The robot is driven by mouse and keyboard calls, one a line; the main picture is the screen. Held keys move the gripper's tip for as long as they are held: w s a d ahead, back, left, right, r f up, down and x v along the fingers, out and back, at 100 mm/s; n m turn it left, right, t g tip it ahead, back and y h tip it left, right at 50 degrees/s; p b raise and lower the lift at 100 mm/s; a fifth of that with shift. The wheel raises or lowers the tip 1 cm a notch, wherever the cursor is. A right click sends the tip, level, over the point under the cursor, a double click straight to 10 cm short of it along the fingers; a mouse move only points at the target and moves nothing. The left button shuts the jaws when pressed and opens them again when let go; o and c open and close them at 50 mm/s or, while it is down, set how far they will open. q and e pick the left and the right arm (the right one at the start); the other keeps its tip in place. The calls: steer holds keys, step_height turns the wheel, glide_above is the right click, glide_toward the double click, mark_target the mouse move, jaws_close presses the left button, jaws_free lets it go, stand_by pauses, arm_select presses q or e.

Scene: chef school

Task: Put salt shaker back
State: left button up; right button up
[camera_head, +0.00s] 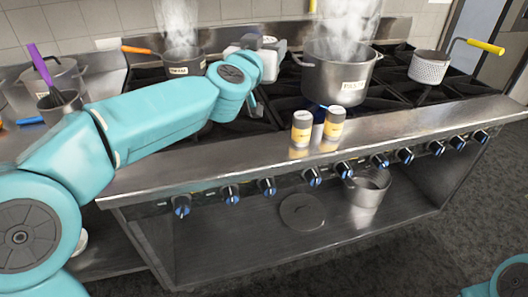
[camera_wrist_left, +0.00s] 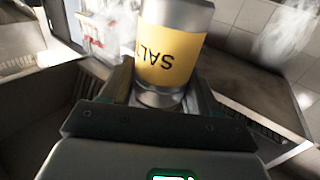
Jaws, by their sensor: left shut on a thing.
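The salt shaker (camera_wrist_left: 170,55), a metal cylinder with a yellow label reading SALT upside down, fills the upper middle of the left wrist view. My left gripper (camera_wrist_left: 160,92) is shut on it, one finger on each side. In the head view my left gripper (camera_head: 262,43) is over the back of the stove, left of the big steaming pot; the held shaker cannot be made out there. Two similar shakers with yellow labels, a left one (camera_head: 302,128) and a right one (camera_head: 335,122), stand side by side on the stove's front ledge. My right gripper is out of view.
The big pot (camera_head: 340,76) and a smaller steaming pot (camera_head: 178,66) stand on the stove. A perforated pot (camera_head: 428,68) with a yellow handle is at the right. The front ledge (camera_head: 420,115) is clear right of the shakers. Pots with utensils stand at far left.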

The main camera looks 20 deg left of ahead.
arm_select(q)
steer(key=f+b, duration=0.4)
steer(key=f, duration=0.2)
steer(key=f+b, duration=0.3)
steer(key=f, duration=0.4)
steer(key=f+b, duration=0.4)
steer(key=f, duration=0.3)
steer(key=shift+w+d+f+b, duration=0.15)
steer(key=shift+w+f+b, duration=0.05)
steer(key=shift+w+b, duration=0.15)
steer(key=shift+s+r, duration=0.1)
steer(key=shift+s, duration=0.05)
steer(key=shift+f, duration=0.25)
steer(key=o, duration=1.2)
steer(key=shift+c, duration=0.2)
steer(key=shift+r, duration=0.2)
steer(key=s, duration=1.2)
